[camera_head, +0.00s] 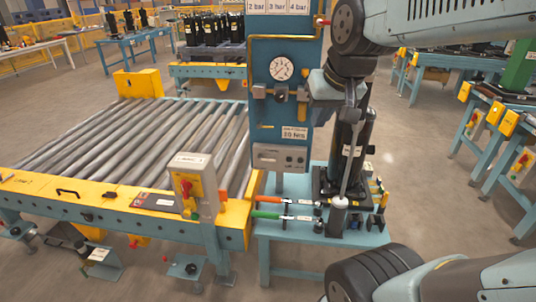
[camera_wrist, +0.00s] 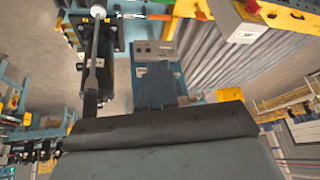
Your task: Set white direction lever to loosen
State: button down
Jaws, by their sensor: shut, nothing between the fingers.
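I cannot pick out the white direction lever for certain in either view. The rod also shows in the wrist view (camera_wrist: 94,45), at the upper left. My gripper (camera_head: 322,88) is beside the upper end of the rod, in front of the blue column. Its fingers (camera_wrist: 160,90) look closed together, with nothing seen between them. My arm and wrist hide part of the tool's top.
The blue column (camera_head: 284,55) carries a round gauge (camera_head: 281,68). Orange-handled (camera_head: 270,199) and green-handled (camera_head: 268,214) tools lie on the small blue table (camera_head: 300,235). A roller conveyor (camera_head: 140,140) with a switch box (camera_head: 195,183) is at left.

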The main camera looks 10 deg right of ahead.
jog(key=w+f+m, duration=0.1)
jog(key=w+f, duration=0.3)
jog(key=w, duration=0.6)
jog(key=w+f+m, duration=0.2)
jog(key=w+f, duration=0.2)
jog(key=w, duration=0.6)
jog(key=w+a+f+m+h, duration=0.1)
jog(key=w+f+h, duration=0.2)
jog(key=w+f, duration=1.4)
jog(key=shift+w+a+t, duration=0.15)
jog(key=shift+a+t, duration=0.15)
jog(key=shift+a, duration=0.05)
jog(key=shift+f, duration=0.1)
jog(key=x, duration=1)
jog(key=shift+s+a+f, duration=0.1)
jog(key=shift+s+f, duration=0.1)
jog(key=shift+f, duration=0.7)
jog(key=shift+s+f, duration=0.2)
jog(key=shift+f, duration=0.75)
